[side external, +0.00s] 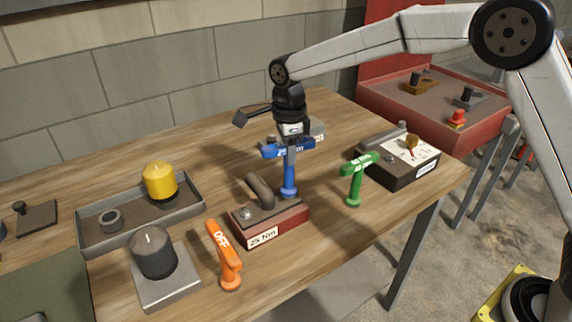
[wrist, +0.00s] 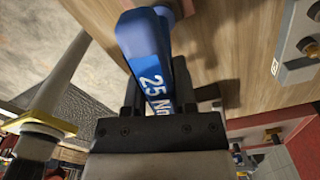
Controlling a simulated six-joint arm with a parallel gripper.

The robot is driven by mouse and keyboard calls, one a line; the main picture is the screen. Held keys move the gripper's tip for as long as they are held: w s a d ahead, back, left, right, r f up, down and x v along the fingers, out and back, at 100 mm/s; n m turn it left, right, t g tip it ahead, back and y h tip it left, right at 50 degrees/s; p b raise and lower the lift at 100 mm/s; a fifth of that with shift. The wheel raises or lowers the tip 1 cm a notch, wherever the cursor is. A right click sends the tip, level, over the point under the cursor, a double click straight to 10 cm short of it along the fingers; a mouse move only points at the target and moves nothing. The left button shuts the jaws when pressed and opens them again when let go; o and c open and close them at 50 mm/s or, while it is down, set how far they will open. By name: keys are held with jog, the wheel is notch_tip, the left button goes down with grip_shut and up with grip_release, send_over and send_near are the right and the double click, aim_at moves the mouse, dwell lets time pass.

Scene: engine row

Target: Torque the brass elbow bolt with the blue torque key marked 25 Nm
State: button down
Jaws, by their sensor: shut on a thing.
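The blue torque key (side external: 289,175) stands upright, its round foot just behind the red block (side external: 285,226). I cannot tell whether the foot touches the table. My gripper (side external: 290,143) points down and is shut on the key's upper part. The wrist view shows the blue key (wrist: 146,40) between the fingers of my gripper (wrist: 158,97), with "25 N" readable and the rest of its label hidden. The red block carries a "25 Nm" label, a brownish elbow pipe (side external: 260,188) and a bolt head (side external: 247,213) at its left end. The key is apart from that bolt.
A green key (side external: 357,178) stands right of the block, near a gauge box (side external: 400,160). An orange key (side external: 225,256) stands at front left. A tray (side external: 92,238) holds a yellow canister (side external: 160,179). A dark cylinder (side external: 153,252) sits on a grey plate. Bare wood lies behind the block.

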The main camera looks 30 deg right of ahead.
jog(key=shift+w+r, duration=0.1)
jog(key=shift+r, duration=2.25)
